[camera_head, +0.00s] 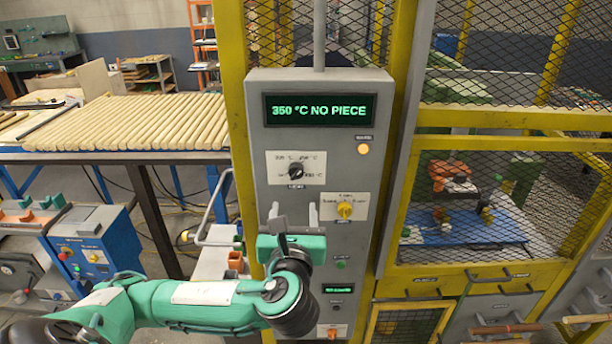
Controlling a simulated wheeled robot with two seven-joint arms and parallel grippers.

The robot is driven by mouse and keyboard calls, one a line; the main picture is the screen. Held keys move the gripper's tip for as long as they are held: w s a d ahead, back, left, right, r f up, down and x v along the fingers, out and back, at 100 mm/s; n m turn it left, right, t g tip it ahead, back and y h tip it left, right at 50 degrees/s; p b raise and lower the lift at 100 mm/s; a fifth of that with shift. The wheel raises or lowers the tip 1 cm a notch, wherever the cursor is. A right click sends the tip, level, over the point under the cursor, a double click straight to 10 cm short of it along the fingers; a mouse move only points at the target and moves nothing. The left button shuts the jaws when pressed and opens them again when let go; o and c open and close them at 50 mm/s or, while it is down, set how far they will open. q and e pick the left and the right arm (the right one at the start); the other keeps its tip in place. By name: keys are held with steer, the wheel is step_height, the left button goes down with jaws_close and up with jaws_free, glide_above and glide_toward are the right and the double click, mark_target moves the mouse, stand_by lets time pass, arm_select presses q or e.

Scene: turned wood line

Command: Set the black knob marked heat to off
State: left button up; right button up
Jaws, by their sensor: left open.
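The black knob (296,172) sits on a white label plate in the upper part of the grey control panel (258,135). Temperature marks surround it; the small print is hard to read, and I cannot tell exactly which mark it points to. The panel's display (320,109) reads "350 °C NO PIECE" in green. My left gripper (294,214) is open and empty in front of the panel, its fingers pointing up, just below the black knob in the picture and apart from it. My right gripper is out of view.
A yellow knob (345,210) sits right of and below the black one. An orange lamp (363,149) glows under the display. Yellow mesh guarding (500,197) flanks the panel. Wooden rods (140,122) lie on a rack at left. A grey handle (205,210) stands beside the panel.

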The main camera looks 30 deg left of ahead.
mark_target(296, 177)
arm_select(q)
steer(key=p+x, duration=0.4)
steer(key=x, duration=0.8)
steer(key=shift+r, duration=0.1)
steer(key=shift+w+a, duration=0.2)
steer(key=shift+w, duration=0.3)
steer(key=c, duration=1)
